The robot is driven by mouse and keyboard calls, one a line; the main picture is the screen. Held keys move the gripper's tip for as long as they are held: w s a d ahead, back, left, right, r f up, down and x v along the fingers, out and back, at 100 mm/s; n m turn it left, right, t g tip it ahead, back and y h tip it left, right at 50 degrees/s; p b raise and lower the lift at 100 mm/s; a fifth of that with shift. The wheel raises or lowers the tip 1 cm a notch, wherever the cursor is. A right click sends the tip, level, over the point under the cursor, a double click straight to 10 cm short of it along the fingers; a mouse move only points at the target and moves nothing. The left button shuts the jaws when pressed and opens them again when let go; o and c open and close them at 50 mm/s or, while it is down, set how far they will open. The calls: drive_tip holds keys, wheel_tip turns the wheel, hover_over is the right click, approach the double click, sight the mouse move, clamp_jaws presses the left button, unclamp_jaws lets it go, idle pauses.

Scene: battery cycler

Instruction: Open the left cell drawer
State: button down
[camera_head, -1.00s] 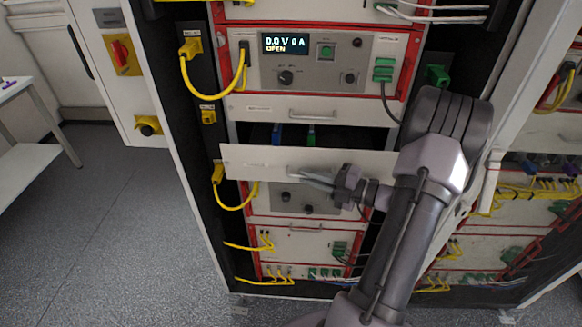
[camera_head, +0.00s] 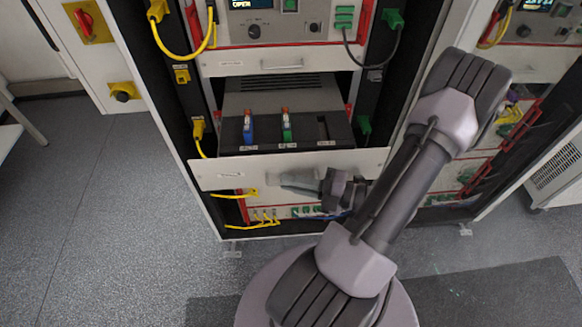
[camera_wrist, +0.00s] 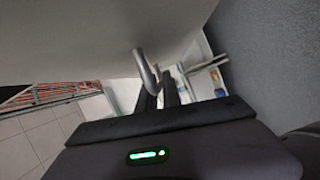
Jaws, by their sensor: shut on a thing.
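The cell drawer (camera_head: 235,176) stands pulled well out of the rack in the head view, its white front panel facing me. Inside its dark tray are a blue cell (camera_head: 248,128) and a green cell (camera_head: 287,128), both with orange tops, and a dark slot at the right. My gripper (camera_head: 294,182) is at the middle of the drawer front, shut on its handle. In the wrist view the metal handle (camera_wrist: 146,72) shows at the dark fingers (camera_wrist: 165,90).
Above is another closed drawer front (camera_head: 280,64) with a bar handle, under a red-framed cycler unit (camera_head: 285,32). A yellow cable (camera_head: 165,45) hangs at the left. Grey floor (camera_head: 120,230) is open at the left.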

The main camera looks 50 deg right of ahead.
drive_tip(key=shift+s+a, duration=0.25)
drive_tip(key=shift+a, duration=0.05)
drive_tip(key=c, duration=1.5)
unclamp_jaws()
drive_tip(key=p+v, duration=0.1)
drive_tip(key=v, duration=1.6)
drive_tip(key=shift+s+d, duration=0.1)
drive_tip(key=shift+s, duration=0.15)
